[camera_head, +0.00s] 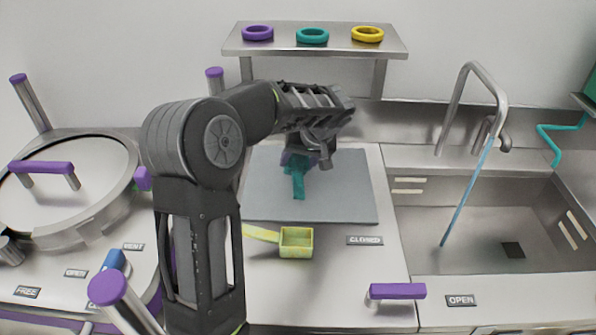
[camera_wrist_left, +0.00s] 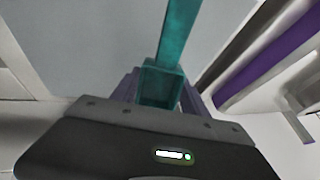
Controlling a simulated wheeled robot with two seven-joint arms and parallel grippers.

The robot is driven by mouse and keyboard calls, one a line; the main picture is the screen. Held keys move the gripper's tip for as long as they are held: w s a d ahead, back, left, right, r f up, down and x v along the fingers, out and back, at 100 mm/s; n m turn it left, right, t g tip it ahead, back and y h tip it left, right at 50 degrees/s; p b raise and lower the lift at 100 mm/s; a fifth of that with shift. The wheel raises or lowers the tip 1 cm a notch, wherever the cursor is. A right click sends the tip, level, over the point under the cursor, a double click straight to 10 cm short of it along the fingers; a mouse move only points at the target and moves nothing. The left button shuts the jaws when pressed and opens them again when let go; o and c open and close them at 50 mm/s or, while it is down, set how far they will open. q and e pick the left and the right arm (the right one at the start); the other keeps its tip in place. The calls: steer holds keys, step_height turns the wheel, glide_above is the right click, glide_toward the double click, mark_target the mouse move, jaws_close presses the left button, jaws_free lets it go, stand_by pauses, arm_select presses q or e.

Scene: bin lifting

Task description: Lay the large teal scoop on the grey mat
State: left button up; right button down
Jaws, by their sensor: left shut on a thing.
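The teal scoop (camera_head: 298,182) hangs below my left gripper (camera_head: 308,160), over the grey mat (camera_head: 340,204). My left gripper is shut on it. In the left wrist view the scoop's long handle (camera_wrist_left: 180,30) points away from the fingers, and its box-like part (camera_wrist_left: 160,86) sits between them. The mat shows as a plain grey surface (camera_wrist_left: 95,35) behind it. I cannot tell whether the scoop touches the mat. My right gripper is not in view.
A yellow scoop (camera_head: 297,243) lies on the counter in front of the mat. A shelf (camera_head: 345,48) with purple, teal and yellow rings stands behind. A sink (camera_head: 490,225) is at right, a round lidded vessel (camera_head: 65,190) at left. The mat's right part is clear.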

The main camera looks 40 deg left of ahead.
mark_target(298, 173)
arm_select(q)
step_height(298, 173, down, 4)
steer(key=shift+r+p, duration=0.2)
steer(key=shift+p, duration=0.2)
steer(key=shift+f, duration=0.1)
steer(key=shift+f+b, duration=0.2)
steer(key=shift+b, duration=0.15)
steer(key=o, duration=1.4)
steer(key=shift+r, duration=0.1)
